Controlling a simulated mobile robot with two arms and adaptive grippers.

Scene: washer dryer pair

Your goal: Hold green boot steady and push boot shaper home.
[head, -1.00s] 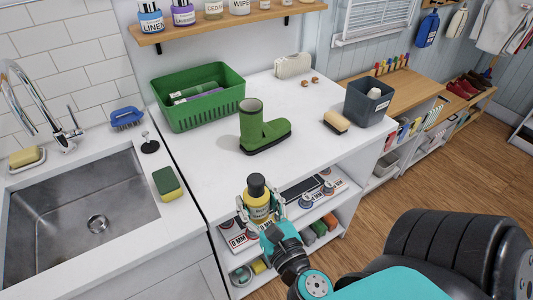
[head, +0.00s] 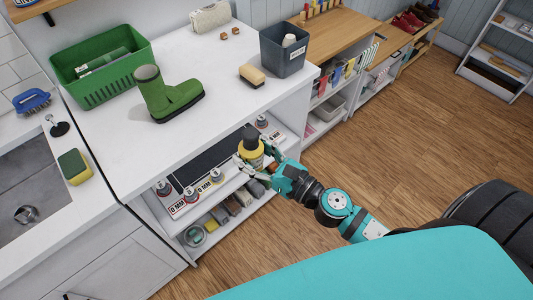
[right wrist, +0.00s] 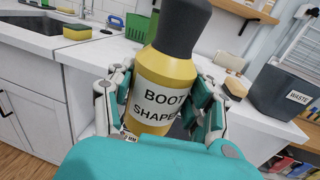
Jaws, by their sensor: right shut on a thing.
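The green boot (head: 172,99) stands upright on the white counter (head: 140,151), its toe pointing right. Nothing holds it. The boot shaper (head: 250,154) is a yellow bottle with a dark cap, and its label reads BOOT SHAPER in the right wrist view (right wrist: 168,84). My right gripper (head: 256,160) is shut on the boot shaper, with fingers on both sides of it. It holds the bottle just in front of the open shelves, apart from the boot and to its lower right. My left gripper is in neither view now.
A green basket (head: 122,84) is behind the boot. A brush (head: 252,76) and a grey WASTE bin (head: 284,58) stand to its right. A sponge (head: 74,166) and the sink (head: 30,190) are at left. The counter front between boot and edge is clear.

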